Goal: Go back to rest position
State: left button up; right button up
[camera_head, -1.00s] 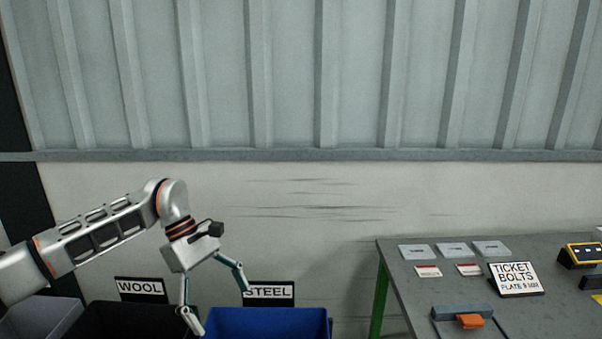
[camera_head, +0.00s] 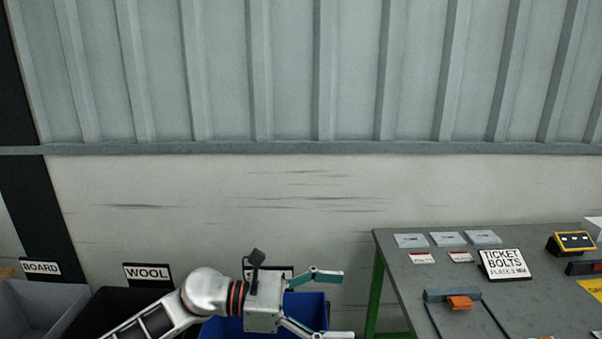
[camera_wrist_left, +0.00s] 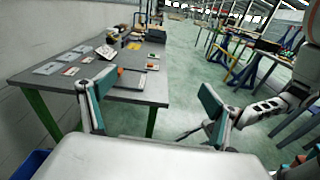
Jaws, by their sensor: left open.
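My left gripper (camera_head: 332,304) is in the head view at the bottom, in front of the blue bin (camera_head: 312,310), with its fingers pointing right. It is open and empty, its two fingers well apart. In the left wrist view the open fingers (camera_wrist_left: 155,105) frame the side of the table and the green floor, with nothing between them.
A grey table (camera_head: 400,290) with green legs stands right, holding flat plates, a "TICKET BOLTS" sign (camera_head: 505,264) and an orange-handled item (camera_head: 459,302). A black bin (camera_head: 95,315) and a grey bin (camera_head: 40,312) stand left. Green floor (camera_wrist_left: 185,75) is open beyond the table.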

pick_arm(q)
jog(key=w+a+r+n+t+y, duration=0.1)
jog(key=w+a+r+n+t, duration=0.25)
jog(key=n+t, duration=0.55)
jog(key=w+a+r+n+t+y, duration=0.1)
jog(key=w+a+r+n+t, duration=0.15)
jog(key=a+n+t, duration=0.65)
jog(key=s+a+f+n+g+y, duration=0.1)
jog(key=s+a+f+n+y, duration=0.1)
jog(key=a+f+n+y, duration=0.75)
jog(key=s+a+f+n+g+y, duration=0.1)
jog(key=s+a+f+n+y, duration=0.1)
jog(key=a+f+n+y, duration=0.75)
jog(key=s+a+f+n+g, duration=0.4)
jog(key=s+a+f+n, duration=0.15)
jog(key=s, duration=0.45)
jog(key=s+a+f+n+g, duration=0.4)
jog(key=s+a+n+g, duration=0.15)
jog(key=s, duration=0.45)
jog(key=w+d+f+n+t+h, duration=0.1)
jog(key=d+f+t+h, duration=0.3)
jog(key=d+f, duration=0.9)
jog(key=shift+w+d+f+n+h, duration=0.3)
jog(key=shift+d+n+h, duration=0.2)
jog(key=shift+d+h, duration=0.8)
